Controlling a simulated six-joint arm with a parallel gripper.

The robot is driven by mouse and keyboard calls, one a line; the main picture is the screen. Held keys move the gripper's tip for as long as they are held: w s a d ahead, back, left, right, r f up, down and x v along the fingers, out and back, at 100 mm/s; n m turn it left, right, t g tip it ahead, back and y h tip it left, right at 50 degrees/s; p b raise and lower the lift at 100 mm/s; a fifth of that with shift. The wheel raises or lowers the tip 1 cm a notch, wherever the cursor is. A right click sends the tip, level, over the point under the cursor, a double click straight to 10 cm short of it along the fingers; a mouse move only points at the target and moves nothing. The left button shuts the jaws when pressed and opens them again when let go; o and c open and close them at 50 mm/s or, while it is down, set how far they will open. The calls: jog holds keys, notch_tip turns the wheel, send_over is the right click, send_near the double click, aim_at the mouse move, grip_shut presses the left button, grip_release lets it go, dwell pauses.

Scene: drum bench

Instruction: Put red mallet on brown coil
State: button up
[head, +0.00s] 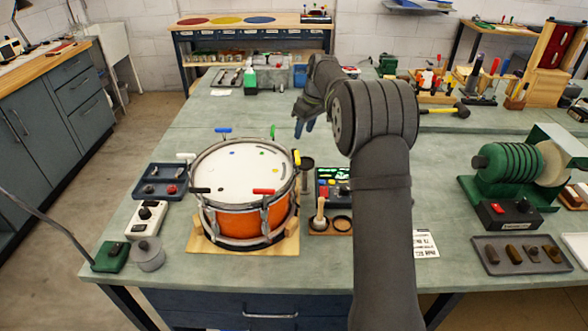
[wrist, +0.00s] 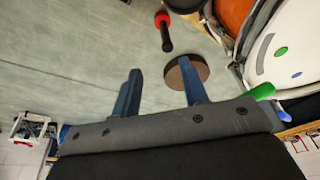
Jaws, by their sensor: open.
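The red mallet (wrist: 163,32) lies on the bench in the wrist view, its red head away from my gripper and its dark handle towards it. The brown coil (wrist: 188,69) is a round, dark brown puck beside the drum, close to the handle's end; my right finger covers part of it. In the head view the coil (head: 307,162) shows just right of the drum. I cannot make out the mallet's red head there. My gripper (wrist: 160,88) is open and empty, its blue fingers apart. In the head view my gripper (head: 303,128) is above the bench, behind the coil.
The orange drum (head: 242,185) with clamps around its rim stands left of the coil; its green clamp (wrist: 262,92) is near my gripper. A tray of small parts (head: 327,183) lies nearer the front. Bare bench (wrist: 80,70) shows left of the mallet in the wrist view.

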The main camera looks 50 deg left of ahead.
jog(key=w+d+r+n+g, duration=0.2)
jog(key=w+r+n+g, duration=0.15)
jog(key=n, duration=0.55)
jog(key=shift+t, duration=0.25)
jog(key=shift+a+x, duration=0.2)
jog(key=shift+x, duration=4.1)
jog(key=shift+a+x, duration=0.2)
jog(key=shift+x, duration=4.1)
jog(key=shift+r, duration=0.15)
grip_shut()
